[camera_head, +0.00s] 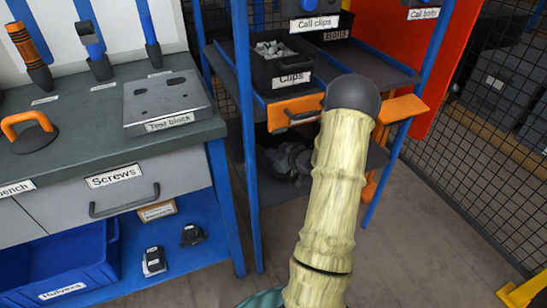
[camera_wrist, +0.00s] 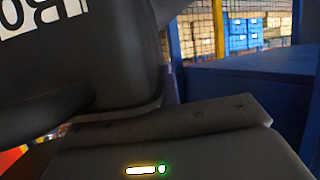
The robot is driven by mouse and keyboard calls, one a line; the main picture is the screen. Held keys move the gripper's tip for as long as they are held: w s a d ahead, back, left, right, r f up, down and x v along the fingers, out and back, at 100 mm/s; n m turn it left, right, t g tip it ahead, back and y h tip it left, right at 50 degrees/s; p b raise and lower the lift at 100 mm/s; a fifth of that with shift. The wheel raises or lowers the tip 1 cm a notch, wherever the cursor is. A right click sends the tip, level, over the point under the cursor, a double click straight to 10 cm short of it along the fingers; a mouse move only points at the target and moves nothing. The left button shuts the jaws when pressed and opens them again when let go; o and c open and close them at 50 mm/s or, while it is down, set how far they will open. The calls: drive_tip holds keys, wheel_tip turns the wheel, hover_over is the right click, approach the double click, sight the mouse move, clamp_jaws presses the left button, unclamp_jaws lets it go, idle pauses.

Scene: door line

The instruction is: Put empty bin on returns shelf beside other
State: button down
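A dark bin (camera_wrist: 90,50) fills the upper left of the wrist view, very close to my gripper. Part of a white label with large dark letters shows on it. The grey housing of my gripper (camera_wrist: 180,140) lies along the bottom. A black bin marked "Clips" (camera_head: 282,66) stands on the rack shelf above. No returns label is readable.
A workbench (camera_head: 75,105) with hand tools and a test block (camera_head: 168,100) stands left of the rack. A blue bin (camera_head: 62,265) sits below it.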

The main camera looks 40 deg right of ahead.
drive_tip(key=shift+a+f, duration=0.1)
drive_tip(key=shift+f, duration=0.1)
drive_tip(key=c, duration=1.6)
unclamp_jaws()
drive_tip(key=shift+c, duration=0.2)
drive_tip(key=shift+s+r, duration=0.1)
drive_tip(key=shift+r, duration=0.1)
drive_tip(key=p+v, duration=0.3)
drive_tip(key=v, duration=0.9)
drive_tip(key=shift+f, duration=0.2)
